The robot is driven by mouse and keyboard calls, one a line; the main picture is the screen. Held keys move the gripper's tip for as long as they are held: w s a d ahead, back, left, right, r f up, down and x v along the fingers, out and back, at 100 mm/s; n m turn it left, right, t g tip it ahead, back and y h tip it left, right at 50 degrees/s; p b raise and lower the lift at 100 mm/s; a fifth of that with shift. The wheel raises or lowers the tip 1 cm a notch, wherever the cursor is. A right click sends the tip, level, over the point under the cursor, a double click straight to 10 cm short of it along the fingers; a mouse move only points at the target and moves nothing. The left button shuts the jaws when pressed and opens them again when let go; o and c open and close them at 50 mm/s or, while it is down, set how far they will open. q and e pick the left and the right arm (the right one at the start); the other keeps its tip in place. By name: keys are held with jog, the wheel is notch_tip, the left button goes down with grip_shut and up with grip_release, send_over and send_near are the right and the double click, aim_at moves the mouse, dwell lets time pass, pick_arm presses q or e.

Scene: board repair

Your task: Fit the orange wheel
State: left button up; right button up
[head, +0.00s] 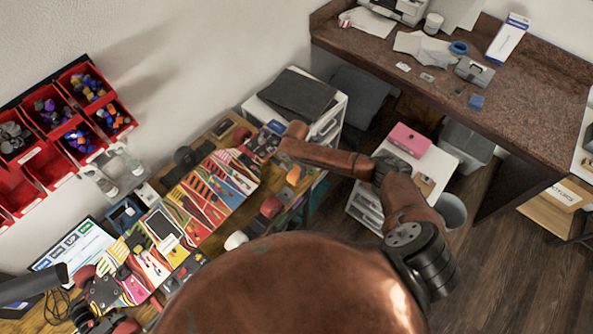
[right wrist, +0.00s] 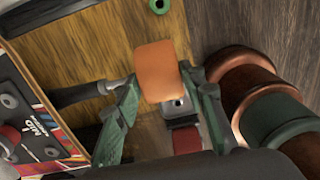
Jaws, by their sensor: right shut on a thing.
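The orange wheel (right wrist: 158,70) is held between the green fingertips of my right gripper (right wrist: 161,84) in the right wrist view. The bench wood and its edge show behind it. In the head view my right arm reaches to the right end of the bench; its fingers are too small to make out there. The skateboard (head: 193,197) lies on the bench with its colourful underside up. A truck with red wheels (head: 102,291) is at its lower-left end. Part of the board (right wrist: 35,125) shows at the left of the wrist view.
A dark-handled tool (right wrist: 85,94) lies beside the left finger. A green ring (right wrist: 159,5) is on the bench at the top. Red wall bins (head: 50,168) hang at the left. A pink box (head: 409,139) stands on a white cabinet right of the bench.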

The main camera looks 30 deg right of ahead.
dwell(0.6)
jog(key=shift+w+a+b, duration=0.3)
jog(key=shift+w+b, duration=0.05)
jog(key=shift+w, duration=0.35)
jog(key=shift+w+a+b, duration=0.3)
jog(key=shift+w, duration=0.4)
jog(key=shift+p, duration=0.4)
jog(key=shift+w, duration=0.15)
dwell(0.5)
jog(key=shift+w+a+b, duration=0.35)
jog(key=shift+w+b, duration=0.3)
jog(key=shift+p, duration=0.4)
dwell(0.6)
